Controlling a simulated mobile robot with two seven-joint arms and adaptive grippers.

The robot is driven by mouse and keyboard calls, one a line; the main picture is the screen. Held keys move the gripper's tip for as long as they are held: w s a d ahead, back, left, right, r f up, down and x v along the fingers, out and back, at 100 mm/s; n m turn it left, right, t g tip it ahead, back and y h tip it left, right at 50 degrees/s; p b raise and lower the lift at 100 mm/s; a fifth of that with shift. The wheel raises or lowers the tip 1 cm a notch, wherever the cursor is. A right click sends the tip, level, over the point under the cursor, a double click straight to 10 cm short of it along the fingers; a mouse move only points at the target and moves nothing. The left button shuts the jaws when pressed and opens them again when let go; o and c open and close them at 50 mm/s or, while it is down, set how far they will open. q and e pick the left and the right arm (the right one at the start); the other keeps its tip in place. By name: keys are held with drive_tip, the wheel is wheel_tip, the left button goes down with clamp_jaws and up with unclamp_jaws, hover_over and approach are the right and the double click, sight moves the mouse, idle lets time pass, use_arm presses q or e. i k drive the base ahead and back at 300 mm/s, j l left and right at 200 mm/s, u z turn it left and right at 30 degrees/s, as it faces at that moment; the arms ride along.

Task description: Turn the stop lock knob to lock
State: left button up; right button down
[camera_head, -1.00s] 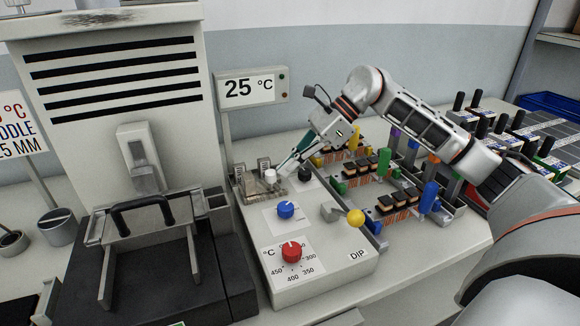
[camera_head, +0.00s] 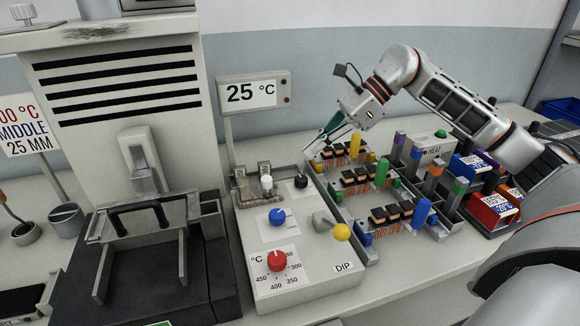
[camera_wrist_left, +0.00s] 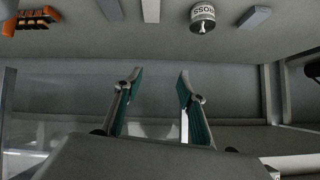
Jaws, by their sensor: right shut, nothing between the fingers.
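A control box (camera_head: 330,288) carries a white knob (camera_head: 266,182) beside a small metal bracket (camera_head: 246,192), a black knob (camera_head: 301,181), a blue knob (camera_head: 277,216), a red temperature knob (camera_head: 277,261) and a yellow-tipped lever (camera_head: 342,232). None shows a readable "stop lock" label, so I cannot tell which it is. My right gripper (camera_head: 309,154) is shut and empty, its fingertips above and behind the black knob, apart from the white knob. My left gripper (camera_wrist_left: 160,73) shows only in the left wrist view, open and empty, away from the box.
Racks with coils and coloured blocks (camera_head: 375,180) stand right of the box. A 25 °C display (camera_head: 254,92) stands behind it. A grey machine with a black handle (camera_head: 137,209) is on the left.

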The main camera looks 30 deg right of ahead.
sight(267, 190)
drive_tip(key=k, duration=1)
